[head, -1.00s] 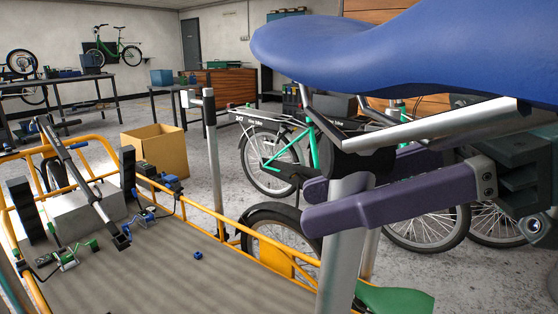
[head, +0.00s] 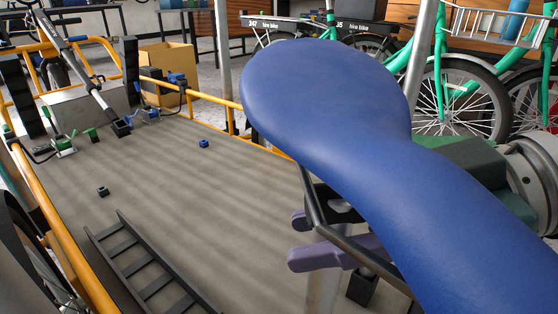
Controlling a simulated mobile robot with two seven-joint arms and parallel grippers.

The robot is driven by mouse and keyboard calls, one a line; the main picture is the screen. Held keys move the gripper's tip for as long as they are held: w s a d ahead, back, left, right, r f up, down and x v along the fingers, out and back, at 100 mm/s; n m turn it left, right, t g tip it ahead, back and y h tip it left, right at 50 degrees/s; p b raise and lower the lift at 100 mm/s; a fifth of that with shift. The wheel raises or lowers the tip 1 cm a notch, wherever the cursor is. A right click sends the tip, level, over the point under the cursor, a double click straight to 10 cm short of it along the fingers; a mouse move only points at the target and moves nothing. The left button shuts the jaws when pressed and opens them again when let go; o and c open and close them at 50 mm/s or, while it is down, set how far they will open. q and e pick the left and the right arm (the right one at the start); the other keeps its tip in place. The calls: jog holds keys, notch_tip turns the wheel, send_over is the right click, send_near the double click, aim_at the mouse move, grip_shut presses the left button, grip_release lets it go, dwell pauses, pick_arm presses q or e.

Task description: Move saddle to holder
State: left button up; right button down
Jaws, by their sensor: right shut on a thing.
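A blue bike saddle (head: 345,120) fills the right half of the head view, its rounded end toward the upper left. Its silver seat post (head: 322,285) runs down below it. My right gripper (head: 295,240), with purple fingers, is shut on the post just under the saddle; the saddle hides most of the gripper. The saddle is held above the grey cargo bed. I cannot tell which thing is the holder; a grey upright pole (head: 222,50) stands behind the bed. My left gripper is not in view.
The cargo bed (head: 190,190) has a yellow tube frame (head: 70,260). A black ladder-like rack (head: 145,265) and small blue, green and black parts lie on it. A cardboard box (head: 165,65) stands behind. Green hire bikes (head: 455,90) are at the back right. The bed's middle is mostly clear.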

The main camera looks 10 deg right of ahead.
aim_at(317, 293)
jog(key=shift+f+b, duration=2.7)
jog(key=shift+f, duration=1.4)
jog(key=shift+r, duration=0.15)
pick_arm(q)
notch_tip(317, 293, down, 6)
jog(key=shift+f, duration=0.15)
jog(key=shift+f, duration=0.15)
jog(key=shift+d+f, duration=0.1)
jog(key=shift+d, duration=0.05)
